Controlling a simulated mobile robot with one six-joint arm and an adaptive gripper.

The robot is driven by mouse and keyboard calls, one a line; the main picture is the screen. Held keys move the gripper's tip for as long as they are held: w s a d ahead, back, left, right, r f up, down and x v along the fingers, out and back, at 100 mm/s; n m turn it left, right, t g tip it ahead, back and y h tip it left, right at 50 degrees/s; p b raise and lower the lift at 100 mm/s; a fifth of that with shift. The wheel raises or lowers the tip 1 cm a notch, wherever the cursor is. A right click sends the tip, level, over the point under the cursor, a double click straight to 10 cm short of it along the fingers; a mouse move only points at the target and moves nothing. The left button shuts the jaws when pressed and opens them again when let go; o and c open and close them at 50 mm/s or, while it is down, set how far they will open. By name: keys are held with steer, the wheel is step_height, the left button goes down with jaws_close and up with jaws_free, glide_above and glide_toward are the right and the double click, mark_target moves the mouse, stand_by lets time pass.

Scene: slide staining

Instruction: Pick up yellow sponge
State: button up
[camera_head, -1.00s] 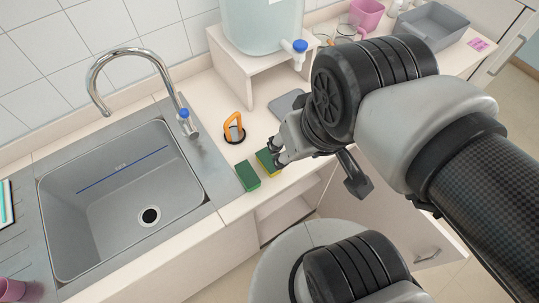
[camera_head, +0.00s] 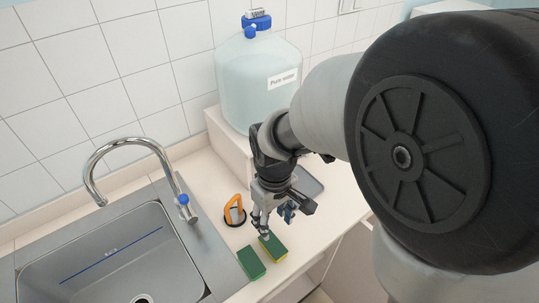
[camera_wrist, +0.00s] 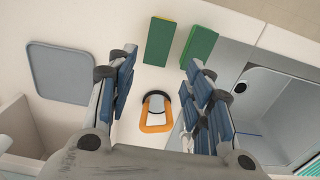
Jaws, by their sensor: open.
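A green sponge with a yellow side (camera_head: 273,248) lies on the counter near its front edge. It also shows in the wrist view (camera_wrist: 158,41), at the top middle, with its yellow along one edge. A second, green sponge (camera_head: 251,263) lies beside it toward the sink, also in the wrist view (camera_wrist: 199,47). My gripper (camera_head: 263,232) points down at the yellow-sided sponge and hides part of it. In the wrist view, my gripper (camera_wrist: 155,75) is open with nothing between its fingers. The yellow-sided sponge appears beyond the fingertips; I cannot tell whether they touch it.
An orange-handled suction holder (camera_head: 234,211) stands behind the sponges. The sink (camera_head: 110,262) and its tap (camera_head: 135,143) are at left. A water tank (camera_head: 259,75) sits on a raised stand at the back. A grey mat (camera_head: 307,183) lies right of my gripper.

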mark_target(273, 244)
step_height(273, 244, down, 14)
steer(key=b, duration=0.5)
steer(key=shift+w+f, duration=0.1)
steer(key=shift+w, duration=0.05)
steer(key=shift+c, duration=0.3)
steer(key=c, duration=0.5)
steer(key=shift+r, duration=0.2)
step_height(273, 244, up, 20)
steer(key=p, duration=0.6)
steer(key=shift+p, duration=0.3)
steer(key=shift+f, duration=0.1)
